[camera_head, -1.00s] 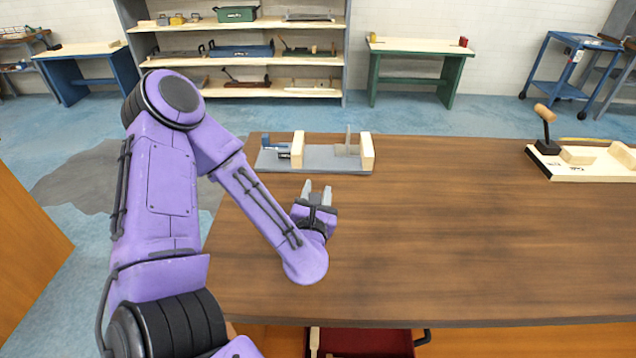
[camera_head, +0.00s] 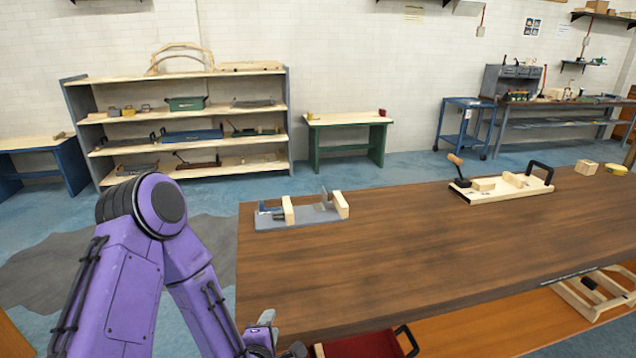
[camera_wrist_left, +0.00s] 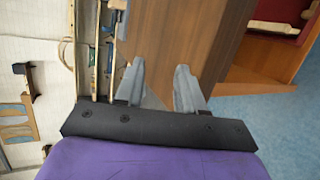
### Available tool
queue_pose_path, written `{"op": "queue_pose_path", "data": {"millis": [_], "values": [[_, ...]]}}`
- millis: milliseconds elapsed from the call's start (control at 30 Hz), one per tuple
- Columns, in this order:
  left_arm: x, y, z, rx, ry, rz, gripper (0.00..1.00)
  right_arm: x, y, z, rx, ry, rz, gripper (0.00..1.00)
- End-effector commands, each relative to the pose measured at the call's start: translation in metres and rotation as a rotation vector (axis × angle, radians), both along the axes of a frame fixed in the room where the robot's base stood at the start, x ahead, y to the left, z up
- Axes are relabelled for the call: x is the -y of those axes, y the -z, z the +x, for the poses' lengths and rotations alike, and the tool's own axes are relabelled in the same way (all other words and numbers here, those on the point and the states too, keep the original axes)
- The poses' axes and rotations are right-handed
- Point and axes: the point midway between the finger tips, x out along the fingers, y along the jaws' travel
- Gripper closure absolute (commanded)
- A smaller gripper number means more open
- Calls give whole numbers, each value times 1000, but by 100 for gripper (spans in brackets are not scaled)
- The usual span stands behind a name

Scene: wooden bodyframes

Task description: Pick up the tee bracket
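A grey fixture plate (camera_head: 300,219) lies at the far left end of the brown table. It carries two pale wooden blocks and a blue clamp (camera_head: 268,212). A thin grey metal piece (camera_head: 325,196) stands upright beside the right block; it may be the tee bracket, but its shape is too small to tell. My left gripper (camera_head: 282,335) is low in the head view, by the table's near left edge and well apart from the fixture. In the left wrist view its two grey fingers (camera_wrist_left: 157,80) are spread with nothing between them. My right gripper is out of view.
The brown table (camera_head: 400,240) is clear in the middle. A wooden board with a black-handled clamp (camera_head: 500,188) lies farther right. A red tray (camera_head: 360,345) sits on the lower shelf, with a wooden frame (camera_head: 598,292) to its right. Shelves stand at the back.

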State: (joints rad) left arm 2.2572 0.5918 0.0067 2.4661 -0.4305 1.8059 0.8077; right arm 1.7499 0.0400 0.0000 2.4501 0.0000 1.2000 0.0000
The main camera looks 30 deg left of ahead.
Motion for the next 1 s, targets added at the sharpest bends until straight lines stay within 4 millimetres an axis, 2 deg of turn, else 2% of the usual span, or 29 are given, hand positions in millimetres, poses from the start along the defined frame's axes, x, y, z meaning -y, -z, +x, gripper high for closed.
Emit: {"op": "queue_pose_path", "data": {"millis": [33,167,367,467,533,633,700,800,1000], "values": [[3,18,-5,-54,35,40,62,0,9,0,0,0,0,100],[11,58,-19,-208,138,155,62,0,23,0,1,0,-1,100],[25,136,-55,-491,354,356,62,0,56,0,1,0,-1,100],[33,190,-86,-679,519,480,62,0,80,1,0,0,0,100],[39,232,-115,-827,664,575,62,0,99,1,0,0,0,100],[45,277,-156,-1011,872,688,62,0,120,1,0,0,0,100],[47,297,-178,-1102,986,741,62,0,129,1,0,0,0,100],[49,310,-198,-1177,1089,782,62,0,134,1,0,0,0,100],[49,311,-205,-1203,1128,797,62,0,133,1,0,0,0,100]]}}
